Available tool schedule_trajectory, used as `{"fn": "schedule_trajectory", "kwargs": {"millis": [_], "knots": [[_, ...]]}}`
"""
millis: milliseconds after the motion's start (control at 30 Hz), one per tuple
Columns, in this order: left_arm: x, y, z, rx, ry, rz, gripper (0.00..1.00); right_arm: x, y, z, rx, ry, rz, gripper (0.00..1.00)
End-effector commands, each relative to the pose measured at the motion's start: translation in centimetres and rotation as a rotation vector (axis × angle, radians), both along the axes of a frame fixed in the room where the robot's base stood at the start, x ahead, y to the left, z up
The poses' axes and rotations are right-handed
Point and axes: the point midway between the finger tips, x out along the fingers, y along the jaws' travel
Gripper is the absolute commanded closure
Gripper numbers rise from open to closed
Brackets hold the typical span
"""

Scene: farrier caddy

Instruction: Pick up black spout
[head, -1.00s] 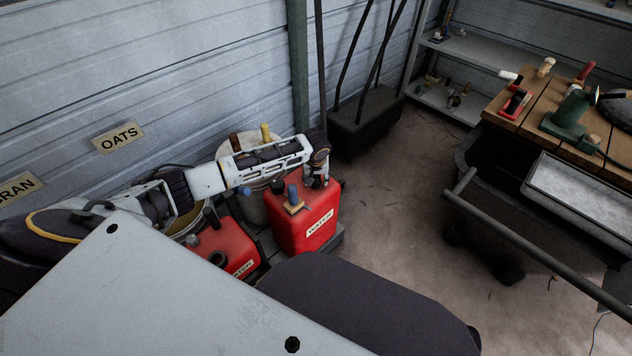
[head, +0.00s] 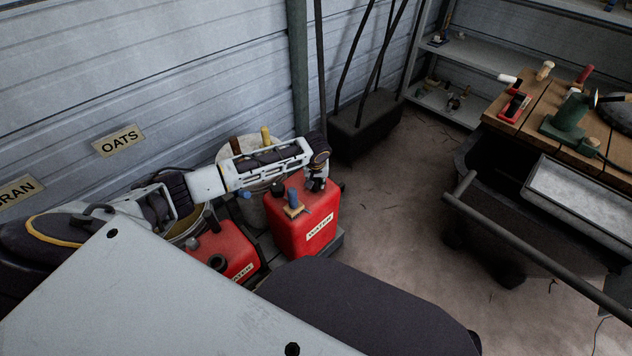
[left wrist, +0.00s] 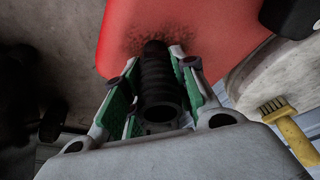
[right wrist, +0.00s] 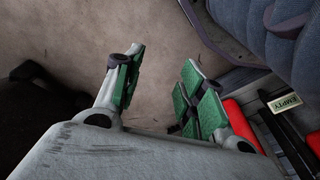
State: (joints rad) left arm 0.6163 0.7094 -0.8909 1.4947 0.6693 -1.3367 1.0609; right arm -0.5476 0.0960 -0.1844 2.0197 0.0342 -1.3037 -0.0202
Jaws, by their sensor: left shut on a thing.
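The black spout (left wrist: 158,85) is a ribbed black tube with an open end toward the camera in the left wrist view. My left gripper (left wrist: 157,78) has its green-padded fingers shut on both sides of it. The spout's far end lies against or just in front of a red water can (left wrist: 200,25); I cannot tell if it touches. In the head view my left gripper (head: 316,180) is at the top right of the standing red can (head: 290,237), and the spout is mostly hidden. My right gripper (right wrist: 160,80) is open and empty over bare floor in the right wrist view.
A second red can (head: 228,248) lies left of the standing one. A pale bucket (head: 228,152) with brushes stands behind, by the wall. A black bin (head: 370,120) and a wooden-topped cart (head: 530,122) stand to the right. Floor between them is clear.

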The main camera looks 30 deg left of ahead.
Motion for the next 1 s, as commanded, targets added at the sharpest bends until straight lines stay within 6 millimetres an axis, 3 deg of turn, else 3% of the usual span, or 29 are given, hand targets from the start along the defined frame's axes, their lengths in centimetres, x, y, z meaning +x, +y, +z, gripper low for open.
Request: {"fn": "schedule_trajectory", "kwargs": {"millis": [267,700,1000], "knots": [[0.0,0.0,2.4,-0.001,-0.001,0.001,1.00,-0.1,-0.2,-0.3,-0.006,0.006,0.000,0.60],[0.0,0.0,7.1,-0.001,-0.001,0.001,1.00,0.0,-1.0,-5.1,-0.021,-0.006,-0.011,0.60],[0.1,0.0,9.4,-0.001,-0.001,0.001,1.00,-0.3,-1.5,-7.1,-0.027,-0.015,-0.013,0.60]]}}
